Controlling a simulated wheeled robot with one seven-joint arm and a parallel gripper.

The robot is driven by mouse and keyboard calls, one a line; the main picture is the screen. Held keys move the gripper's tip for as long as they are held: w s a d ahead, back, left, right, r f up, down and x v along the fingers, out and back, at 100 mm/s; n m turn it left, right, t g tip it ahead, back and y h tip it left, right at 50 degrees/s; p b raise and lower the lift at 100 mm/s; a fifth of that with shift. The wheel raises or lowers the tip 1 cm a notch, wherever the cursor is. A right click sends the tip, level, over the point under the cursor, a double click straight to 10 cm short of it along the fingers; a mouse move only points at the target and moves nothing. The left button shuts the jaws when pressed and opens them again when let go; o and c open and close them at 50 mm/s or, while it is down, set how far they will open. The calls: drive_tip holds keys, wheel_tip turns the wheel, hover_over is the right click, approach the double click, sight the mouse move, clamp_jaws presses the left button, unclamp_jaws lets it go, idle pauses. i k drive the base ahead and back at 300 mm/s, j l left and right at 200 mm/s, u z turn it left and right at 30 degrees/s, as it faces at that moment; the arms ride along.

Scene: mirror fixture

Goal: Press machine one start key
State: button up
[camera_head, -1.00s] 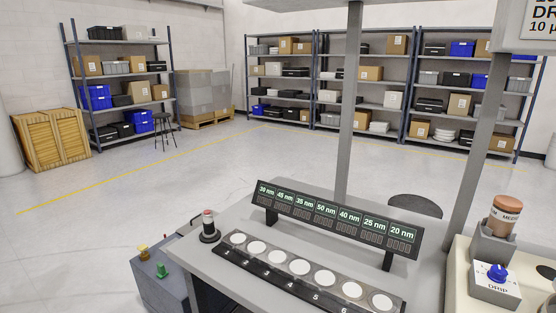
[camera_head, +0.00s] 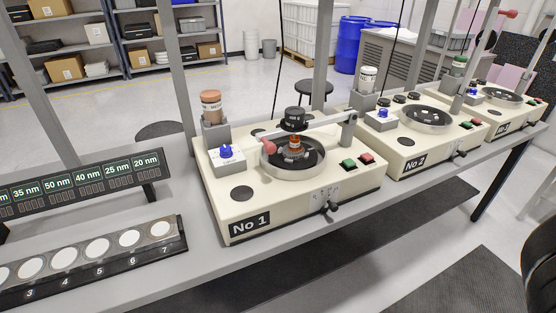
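Machine one (camera_head: 285,205) is a cream box labelled "No 1" (camera_head: 249,225) on the grey bench, in the middle of the head view. On its front right top are a green key (camera_head: 348,163) and a red key (camera_head: 366,158), side by side. No lettering on the keys can be read. A round bowl (camera_head: 292,160) with an orange and dark fitting sits on the machine under a pale swing arm with a black weight (camera_head: 293,118). My gripper is not in view.
Machines No 2 (camera_head: 415,160) and No 3 (camera_head: 500,129) stand further right on the bench. A numbered rack of white discs (camera_head: 97,249) and a display bar (camera_head: 90,187) lie at the left. Grey posts (camera_head: 174,65) rise behind the bench.

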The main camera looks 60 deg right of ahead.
sight(349, 162)
drive_tip(key=z, duration=1.3)
